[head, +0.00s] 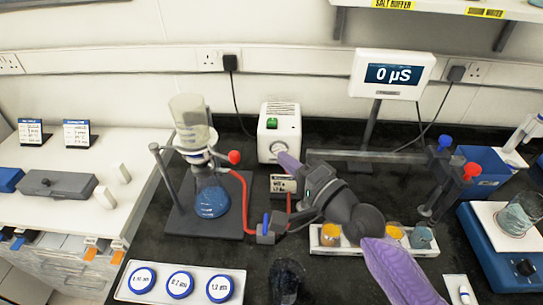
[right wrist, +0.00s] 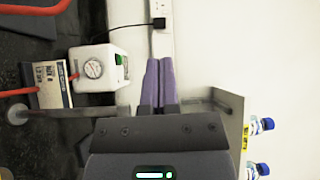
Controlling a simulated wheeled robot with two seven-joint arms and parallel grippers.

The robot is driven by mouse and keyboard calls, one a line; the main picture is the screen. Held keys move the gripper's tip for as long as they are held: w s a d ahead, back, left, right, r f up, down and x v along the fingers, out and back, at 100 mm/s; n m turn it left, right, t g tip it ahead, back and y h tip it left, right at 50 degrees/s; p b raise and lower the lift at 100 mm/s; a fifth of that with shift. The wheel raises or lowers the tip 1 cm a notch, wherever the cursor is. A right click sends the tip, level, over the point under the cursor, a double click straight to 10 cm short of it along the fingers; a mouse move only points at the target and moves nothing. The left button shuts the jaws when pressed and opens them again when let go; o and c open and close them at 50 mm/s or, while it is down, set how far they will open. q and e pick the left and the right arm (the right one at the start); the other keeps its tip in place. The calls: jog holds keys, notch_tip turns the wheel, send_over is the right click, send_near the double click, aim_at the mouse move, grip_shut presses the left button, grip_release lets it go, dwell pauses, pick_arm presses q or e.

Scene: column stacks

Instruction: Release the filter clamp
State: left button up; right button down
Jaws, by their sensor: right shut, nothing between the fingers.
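The filter assembly stands left of centre in the head view. It has a clear funnel (head: 188,112) on top of a flask holding blue liquid (head: 211,197). A clamp with a red knob (head: 234,157) sits at the joint below the funnel, its knob pointing right. Whether the clamp is tight cannot be told. My right gripper (head: 284,158) is shut and empty, with purple fingers, to the right of the red knob and apart from it, in front of the white pump. Its closed fingers also show in the right wrist view (right wrist: 158,82). My left gripper is not in view.
The white pump (head: 279,132) with a gauge is close to my right fingers. A red hose (head: 246,190) runs from the flask. A meter display (head: 391,74) stands behind on a post. A tray of round filter packs (head: 180,285) lies in front.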

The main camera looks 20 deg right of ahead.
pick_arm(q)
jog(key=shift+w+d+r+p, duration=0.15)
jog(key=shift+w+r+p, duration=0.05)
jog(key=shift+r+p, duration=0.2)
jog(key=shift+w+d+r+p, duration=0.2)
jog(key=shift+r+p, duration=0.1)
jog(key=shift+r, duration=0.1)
pick_arm(e)
jog(key=w+a, duration=0.5)
jog(key=a, duration=0.1)
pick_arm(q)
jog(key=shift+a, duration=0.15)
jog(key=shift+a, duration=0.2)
pick_arm(e)
jog(key=shift+f, duration=0.1)
